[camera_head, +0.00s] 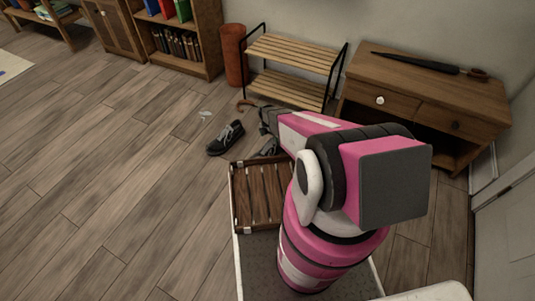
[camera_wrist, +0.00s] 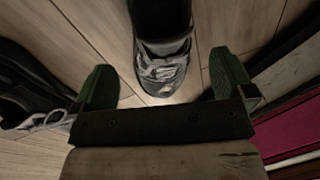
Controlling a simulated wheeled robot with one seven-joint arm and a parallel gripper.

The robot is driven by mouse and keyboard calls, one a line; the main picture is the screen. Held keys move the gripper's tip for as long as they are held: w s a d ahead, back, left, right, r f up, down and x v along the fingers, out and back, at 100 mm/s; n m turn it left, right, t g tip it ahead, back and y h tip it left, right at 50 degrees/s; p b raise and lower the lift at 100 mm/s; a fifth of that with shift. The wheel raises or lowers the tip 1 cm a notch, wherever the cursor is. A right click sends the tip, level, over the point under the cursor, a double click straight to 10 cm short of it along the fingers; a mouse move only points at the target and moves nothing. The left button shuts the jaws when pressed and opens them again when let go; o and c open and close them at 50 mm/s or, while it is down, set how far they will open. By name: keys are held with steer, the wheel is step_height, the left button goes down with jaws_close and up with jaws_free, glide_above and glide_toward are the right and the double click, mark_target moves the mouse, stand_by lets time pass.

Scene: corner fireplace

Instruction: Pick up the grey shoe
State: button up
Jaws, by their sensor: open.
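A grey shoe (camera_wrist: 163,60) lies on the wood floor in the wrist view, its toe between the fingers of my gripper (camera_wrist: 163,84). The green fingers are spread apart, with a gap on each side of the toe. The upper part of the shoe is dark and runs out of the top of the picture. A black shoe with white laces (camera_wrist: 30,95) lies left of my gripper; it also shows in the head view (camera_head: 226,138). In the head view my arm largely hides my gripper, and I cannot clearly make out the grey shoe there.
A slatted rack (camera_head: 292,52) and a reddish cylinder (camera_head: 234,60) stand behind my gripper. A drawer table (camera_head: 425,82) with a long dark object (camera_head: 428,64) on top stands at right. A slatted wooden tray (camera_head: 236,200) sits in front. The floor at left is mostly clear.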

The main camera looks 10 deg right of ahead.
mark_target(272, 139)
steer(key=shift+s+d+f, duration=0.1)
steer(key=shift+d+f, duration=0.15)
steer(key=shift+f, duration=0.9)
steer(key=shift+s+d+f, duration=0.15)
steer(key=shift+d+f, duration=0.1)
steer(key=shift+f, duration=0.85)
steer(key=shift+s+d+f, duration=0.1)
steer(key=shift+d+f, duration=0.15)
steer(key=shift+f, duration=0.9)
steer(key=c, duration=1.3)
steer(key=shift+c, duration=0.5)
steer(key=shift+r, duration=0.15)
